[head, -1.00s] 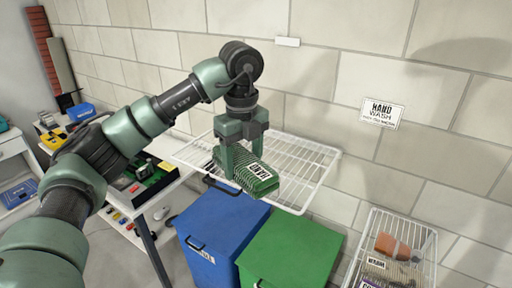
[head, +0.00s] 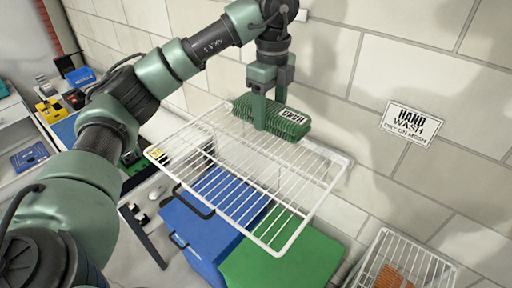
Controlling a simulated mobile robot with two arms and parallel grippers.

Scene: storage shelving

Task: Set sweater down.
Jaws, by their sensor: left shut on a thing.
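The sweater is a green, ribbed, folded block (head: 286,122) with a white printed label on its right side. My left gripper (head: 262,118) is shut on it, pointing down, with a finger across its near face. The sweater is over the back part of a white wire mesh rack (head: 212,196) fixed at the wall. I cannot tell whether the sweater touches the mesh. A sign (head: 413,122) on the wall reads "HAND WASH" and "DRY ON MESH". My right gripper does not show.
Below the rack stand a blue bin (head: 190,232) and a green bin (head: 285,262). A white wire basket (head: 405,262) with an orange item is at the lower right. A cluttered table is at the left. Most of the mesh is bare.

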